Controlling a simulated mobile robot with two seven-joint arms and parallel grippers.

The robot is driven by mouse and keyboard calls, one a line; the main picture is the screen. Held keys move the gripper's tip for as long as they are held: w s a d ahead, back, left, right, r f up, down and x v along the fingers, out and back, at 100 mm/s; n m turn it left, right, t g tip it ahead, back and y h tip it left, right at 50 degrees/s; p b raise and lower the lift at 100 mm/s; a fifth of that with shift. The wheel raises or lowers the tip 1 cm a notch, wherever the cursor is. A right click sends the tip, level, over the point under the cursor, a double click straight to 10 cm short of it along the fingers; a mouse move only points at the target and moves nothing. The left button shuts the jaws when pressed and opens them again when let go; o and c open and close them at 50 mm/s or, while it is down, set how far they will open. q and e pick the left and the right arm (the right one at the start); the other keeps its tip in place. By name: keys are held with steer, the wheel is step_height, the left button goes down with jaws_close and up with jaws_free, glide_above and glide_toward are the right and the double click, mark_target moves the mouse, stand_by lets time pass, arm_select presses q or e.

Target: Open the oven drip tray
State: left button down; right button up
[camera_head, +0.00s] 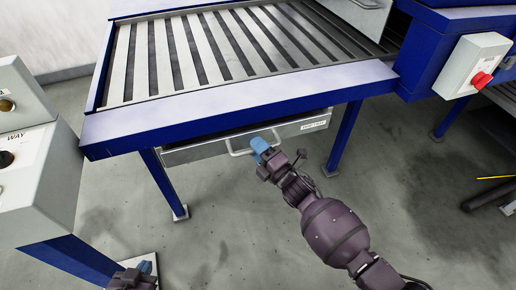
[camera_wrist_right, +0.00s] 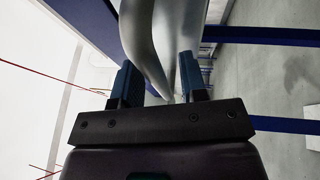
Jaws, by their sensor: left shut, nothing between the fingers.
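The drip tray (camera_head: 220,147) is a grey metal drawer front with a small label, under the front edge of the blue slatted table (camera_head: 240,104). It looks slid in under the table edge. Its pale bar handle (camera_head: 236,152) sticks out in front. My right gripper (camera_head: 259,145) is at the right part of this handle. In the right wrist view, the handle (camera_wrist_right: 148,40) runs between the spread blue fingers of my right gripper (camera_wrist_right: 160,80), which look open around it. My left gripper (camera_head: 138,274) is shut and empty at the bottom left edge, away from the tray.
Grey control boxes (camera_head: 40,175) stand at the left. A box with a red stop button (camera_head: 481,79) is at the upper right. Blue legs (camera_head: 343,138) flank the tray. The grey floor (camera_head: 235,220) before it is clear apart from my arm.

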arm_select(q)
steer(key=shift+f, duration=0.1)
arm_select(e)
jaws_close()
steer(key=shift+s, duration=0.1)
